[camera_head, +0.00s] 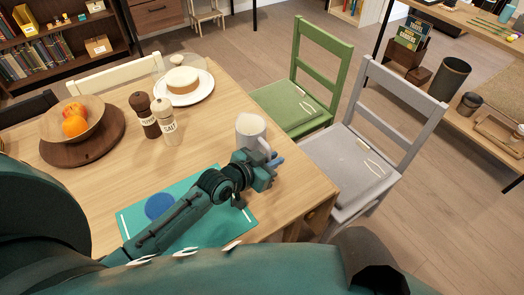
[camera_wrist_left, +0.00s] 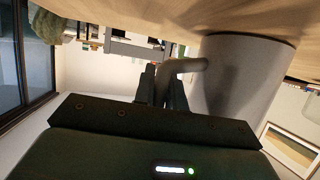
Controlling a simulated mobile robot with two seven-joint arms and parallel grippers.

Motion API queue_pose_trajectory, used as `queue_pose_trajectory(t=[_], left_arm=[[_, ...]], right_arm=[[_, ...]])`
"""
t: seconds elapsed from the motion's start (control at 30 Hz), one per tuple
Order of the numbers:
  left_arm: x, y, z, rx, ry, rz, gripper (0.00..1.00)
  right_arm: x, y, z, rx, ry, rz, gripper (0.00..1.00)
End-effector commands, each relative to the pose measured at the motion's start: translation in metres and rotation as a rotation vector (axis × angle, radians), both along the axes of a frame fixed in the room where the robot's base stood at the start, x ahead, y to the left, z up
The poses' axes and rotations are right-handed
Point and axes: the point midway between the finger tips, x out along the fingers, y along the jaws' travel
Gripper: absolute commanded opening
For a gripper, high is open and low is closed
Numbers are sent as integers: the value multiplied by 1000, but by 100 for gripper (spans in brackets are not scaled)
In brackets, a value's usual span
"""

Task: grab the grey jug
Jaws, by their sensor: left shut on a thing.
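The grey jug (camera_head: 251,132) stands upright near the table's right edge in the head view, partly behind my left gripper. My left gripper (camera_head: 272,163) is at the jug's near right side, shut on its handle. The left wrist view, upside down, shows the jug (camera_wrist_left: 245,78) at the right with its base at the tabletop. Its handle reaches between the fingers of my left gripper (camera_wrist_left: 163,85). The exact finger contact is partly hidden. My right gripper is not in view.
Two mills, one dark (camera_head: 144,114) and one pale (camera_head: 164,122), stand left of the jug. Behind are a cake (camera_head: 183,84) on a white plate and a fruit bowl (camera_head: 60,128). A teal placemat (camera_head: 232,222) lies under my arm. Green (camera_head: 318,42) and grey (camera_head: 402,92) chairs flank the table.

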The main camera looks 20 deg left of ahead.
Motion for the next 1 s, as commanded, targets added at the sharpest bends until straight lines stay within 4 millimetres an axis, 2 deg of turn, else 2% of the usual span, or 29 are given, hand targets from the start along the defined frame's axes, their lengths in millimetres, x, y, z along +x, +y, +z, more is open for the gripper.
queue_pose_trajectory(t=[0.37, 1.0], left_arm=[[1, 0, 17, 0, -9, -1, 0], [1, 0, 79, 0, -10, 0, 0]], right_arm=[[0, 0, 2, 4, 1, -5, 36], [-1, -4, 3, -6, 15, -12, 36]])
